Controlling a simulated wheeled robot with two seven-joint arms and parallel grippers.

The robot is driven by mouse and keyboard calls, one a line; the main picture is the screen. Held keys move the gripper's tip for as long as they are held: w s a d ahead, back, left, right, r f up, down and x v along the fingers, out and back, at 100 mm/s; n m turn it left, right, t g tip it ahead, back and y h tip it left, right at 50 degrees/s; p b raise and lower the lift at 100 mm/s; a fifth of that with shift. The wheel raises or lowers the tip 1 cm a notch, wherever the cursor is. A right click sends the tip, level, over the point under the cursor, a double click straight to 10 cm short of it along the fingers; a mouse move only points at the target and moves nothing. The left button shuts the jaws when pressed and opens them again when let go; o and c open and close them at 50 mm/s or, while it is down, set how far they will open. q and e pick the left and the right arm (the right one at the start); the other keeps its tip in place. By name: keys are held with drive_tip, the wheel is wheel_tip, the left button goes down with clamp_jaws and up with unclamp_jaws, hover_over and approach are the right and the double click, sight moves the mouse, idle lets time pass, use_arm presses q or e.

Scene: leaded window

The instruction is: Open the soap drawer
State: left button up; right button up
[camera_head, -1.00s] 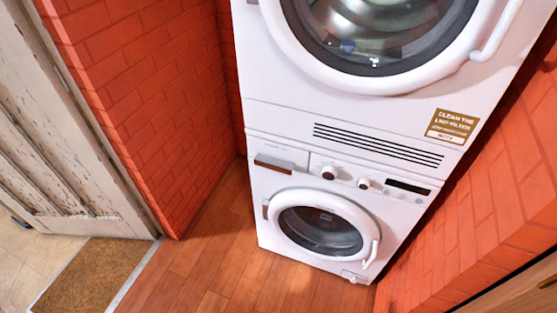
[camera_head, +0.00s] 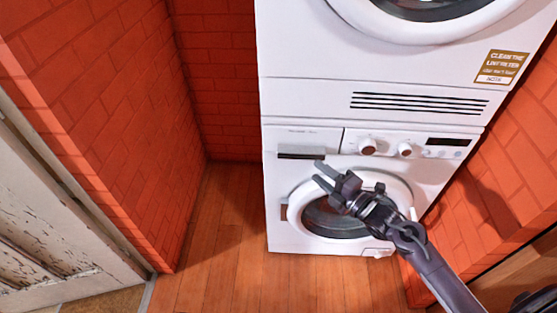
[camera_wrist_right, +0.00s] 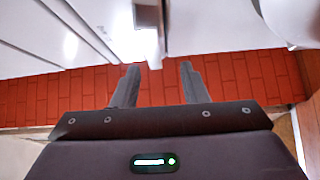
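The soap drawer (camera_head: 306,138) is a white panel at the upper left of the lower washing machine's front, with a dark grip strip (camera_head: 299,156) along its lower edge. It looks shut, flush with the front. My right gripper (camera_head: 319,174) is open and empty, its two fingers pointing left, just right of and slightly below the grip strip in the picture. I cannot tell the depth gap. In the right wrist view the gripper (camera_wrist_right: 158,72) shows two spread fingers with nothing between them. My left gripper is out of view.
The washer's round door (camera_head: 335,218) is behind my right arm, with two knobs (camera_head: 386,148) above it. A dryer (camera_head: 330,45) is stacked on top. Brick walls (camera_head: 100,110) stand at both sides. The wooden floor (camera_head: 215,255) left of the machine is clear.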

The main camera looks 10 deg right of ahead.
sight(301, 158)
drive_tip(key=x, duration=0.4)
drive_tip(key=r+x, duration=0.1)
drive_tip(key=x, duration=0.1)
drive_tip(key=shift+w+a, duration=0.2)
drive_tip(key=shift+w+a+f, duration=0.1)
drive_tip(key=shift+w+a, duration=0.2)
drive_tip(key=shift+w, duration=0.25)
clamp_jaws()
drive_tip(key=shift+f, duration=0.1)
